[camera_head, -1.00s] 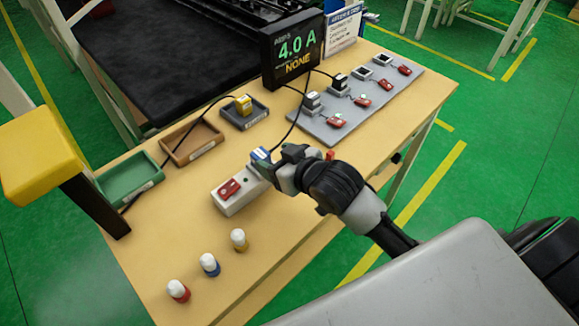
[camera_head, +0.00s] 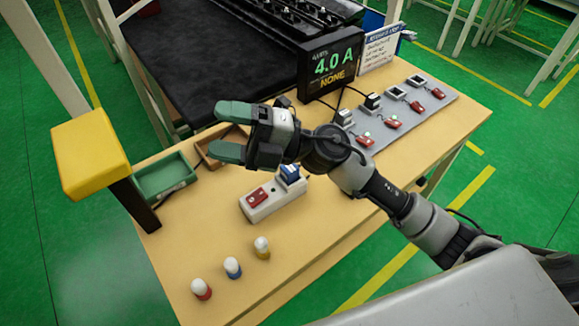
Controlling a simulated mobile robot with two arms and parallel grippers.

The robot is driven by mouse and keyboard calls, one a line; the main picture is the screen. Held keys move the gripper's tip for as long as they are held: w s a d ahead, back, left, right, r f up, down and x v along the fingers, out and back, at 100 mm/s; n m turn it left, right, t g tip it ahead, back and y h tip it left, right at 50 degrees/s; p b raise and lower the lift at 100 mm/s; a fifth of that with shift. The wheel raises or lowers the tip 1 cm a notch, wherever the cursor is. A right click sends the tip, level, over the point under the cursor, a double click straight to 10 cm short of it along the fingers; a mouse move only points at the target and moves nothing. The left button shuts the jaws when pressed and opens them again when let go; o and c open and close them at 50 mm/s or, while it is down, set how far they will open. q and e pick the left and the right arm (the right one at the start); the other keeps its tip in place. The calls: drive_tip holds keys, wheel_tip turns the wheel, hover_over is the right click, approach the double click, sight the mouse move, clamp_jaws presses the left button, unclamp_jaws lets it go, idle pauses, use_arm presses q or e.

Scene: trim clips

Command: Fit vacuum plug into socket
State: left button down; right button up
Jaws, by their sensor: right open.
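A plug with a blue top (camera_head: 290,174) sits at the far end of a white socket block (camera_head: 268,205), beside its red switch (camera_head: 257,196). I cannot read which appliance it belongs to. Two dark plugs, one nearer (camera_head: 344,118) and one farther (camera_head: 373,102), stand at sockets on the grey panel (camera_head: 410,113). My left gripper is out of view.
A black display (camera_head: 328,69) reads 4.0 A and NONE; a sign (camera_head: 380,49) stands beside it. A green tray (camera_head: 165,178) and a partly hidden brown tray (camera_head: 207,160) lie at left. Several white-topped pegs (camera_head: 232,267) stand at the front. A yellow-topped post (camera_head: 90,155) rises at left.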

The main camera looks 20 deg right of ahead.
wheel_tip(320, 180, down, 5)
drive_tip(key=a+n+g+h+p, duration=0.1)
drive_tip(key=a+n+g+h, duration=0.1)
drive_tip(key=n+g+h, duration=0.35)
drive_tip(key=n+h+p, duration=0.2)
drive_tip(key=h, duration=1.4)
approach(290, 166)
drive_tip(key=shift+s+d+t+y, duration=0.25)
drive_tip(key=shift+s, duration=0.25)
drive_tip(key=shift+d+f+p, duration=0.15)
drive_tip(key=shift+f+p, duration=0.25)
wheel_tip(290, 166, down, 4)
drive_tip(key=shift+f+p, duration=0.2)
drive_tip(key=shift+p, duration=0.35)
drive_tip(key=f+p, duration=0.1)
drive_tip(key=f, duration=0.2)
drive_tip(key=f+p, duration=0.1)
drive_tip(key=f, duration=0.1)
drive_tip(key=shift+w+a+p, duration=0.25)
drive_tip(key=shift+a+p, duration=0.1)
drive_tip(key=shift+f, duration=0.25)
